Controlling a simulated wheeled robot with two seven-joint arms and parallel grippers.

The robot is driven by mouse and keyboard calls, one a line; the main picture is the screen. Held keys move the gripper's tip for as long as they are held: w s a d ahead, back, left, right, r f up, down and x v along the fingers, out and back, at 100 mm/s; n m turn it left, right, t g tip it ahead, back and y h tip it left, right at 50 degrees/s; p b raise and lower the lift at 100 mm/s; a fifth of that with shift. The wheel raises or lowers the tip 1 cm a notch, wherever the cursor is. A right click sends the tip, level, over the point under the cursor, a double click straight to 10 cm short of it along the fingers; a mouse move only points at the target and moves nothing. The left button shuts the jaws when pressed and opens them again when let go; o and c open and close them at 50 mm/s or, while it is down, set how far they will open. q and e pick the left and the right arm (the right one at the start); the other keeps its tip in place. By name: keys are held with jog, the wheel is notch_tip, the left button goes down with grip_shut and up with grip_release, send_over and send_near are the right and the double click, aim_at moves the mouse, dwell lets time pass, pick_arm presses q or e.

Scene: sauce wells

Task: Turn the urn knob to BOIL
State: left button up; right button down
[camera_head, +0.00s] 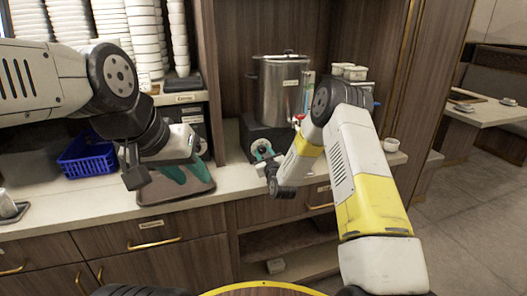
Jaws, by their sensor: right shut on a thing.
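The steel urn (278,90) stands on a black base (245,135) on the counter at the back centre. The urn knob (261,147) is a round pale part on the front of that base, partly covered by my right gripper (266,162). My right gripper is shut on the knob. I cannot read the knob's setting or any BOIL mark. My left gripper (133,168) hangs over the counter at the left, apart from the urn. Its fingers are dark and seen side-on, so I cannot tell their opening.
A blue basket (86,154) and a tray (188,190) with teal things on it are near my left gripper. Stacked white cups (147,40) fill the left shelf. A white cup (391,145) stands at the right of the counter. Wooden uprights flank the urn.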

jog(key=m, duration=0.5)
jog(key=shift+d, duration=0.15)
jog(key=m, duration=0.5)
jog(key=shift+m+g, duration=0.3)
jog(key=m, duration=0.5)
jog(key=shift+d+y, duration=0.15)
jog(key=shift+y, duration=0.25)
jog(key=m, duration=0.5)
jog(key=shift+f+y, duration=0.1)
jog(key=shift+y, duration=0.2)
jog(key=c, duration=1)
grip_release()
